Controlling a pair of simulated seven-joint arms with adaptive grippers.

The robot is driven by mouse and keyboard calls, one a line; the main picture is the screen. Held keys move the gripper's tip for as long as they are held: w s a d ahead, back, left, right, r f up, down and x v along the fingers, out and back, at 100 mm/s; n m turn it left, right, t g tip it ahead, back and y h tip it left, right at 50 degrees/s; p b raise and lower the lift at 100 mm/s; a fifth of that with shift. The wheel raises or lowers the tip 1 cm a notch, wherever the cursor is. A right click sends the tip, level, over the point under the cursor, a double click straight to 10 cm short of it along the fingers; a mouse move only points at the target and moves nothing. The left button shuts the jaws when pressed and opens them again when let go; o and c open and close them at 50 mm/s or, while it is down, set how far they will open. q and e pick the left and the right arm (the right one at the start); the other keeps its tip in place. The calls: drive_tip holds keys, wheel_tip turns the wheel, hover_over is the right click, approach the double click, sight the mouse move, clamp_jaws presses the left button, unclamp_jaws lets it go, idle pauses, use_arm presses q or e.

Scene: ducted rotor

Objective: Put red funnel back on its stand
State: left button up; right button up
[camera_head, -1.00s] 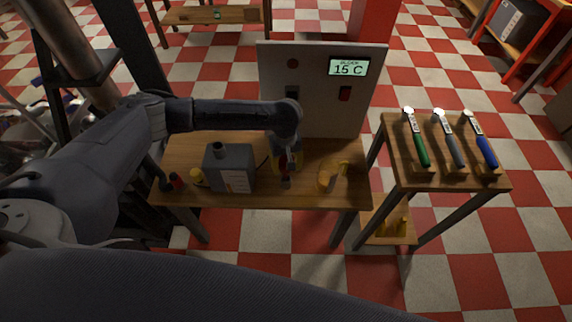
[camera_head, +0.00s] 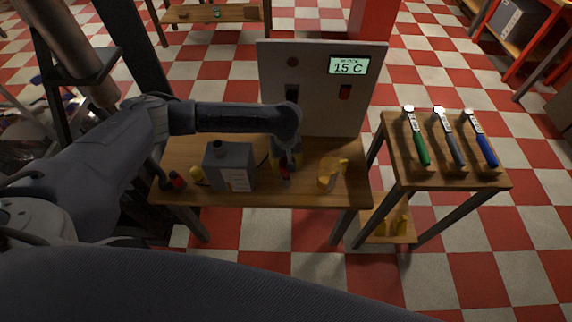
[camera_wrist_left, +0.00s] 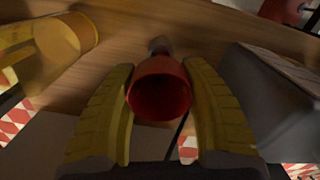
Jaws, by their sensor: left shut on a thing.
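My left gripper (camera_head: 286,168) hangs over the middle of the wooden table, pointing down. In the left wrist view, its two yellow fingers (camera_wrist_left: 161,110) are on either side of the red funnel (camera_wrist_left: 160,88) and shut on it. The funnel's wide round mouth faces the wrist camera. A small grey piece (camera_wrist_left: 160,45) shows just beyond the funnel; I cannot tell whether it is the spout or part of a stand. In the head view the funnel is only a small red patch (camera_head: 285,174) under the gripper. I cannot clearly make out the stand. My right gripper is not in view.
A grey box-shaped can (camera_head: 230,167) stands left of the gripper, and a yellow-orange jug (camera_head: 327,177) stands right of it. Small red and yellow items sit at the table's left end. A panel reading 15 C (camera_head: 320,92) rises behind. A side table (camera_head: 400,180) holds three handled tools.

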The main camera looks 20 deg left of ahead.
use_arm(q)
drive_tip(key=shift+f, duration=1.9)
drive_tip(key=shift+f, duration=0.15)
drive_tip(key=o, duration=1.2)
wheel_tip(320, 180, up, 12)
drive_tip(key=shift+w+a, duration=0.1)
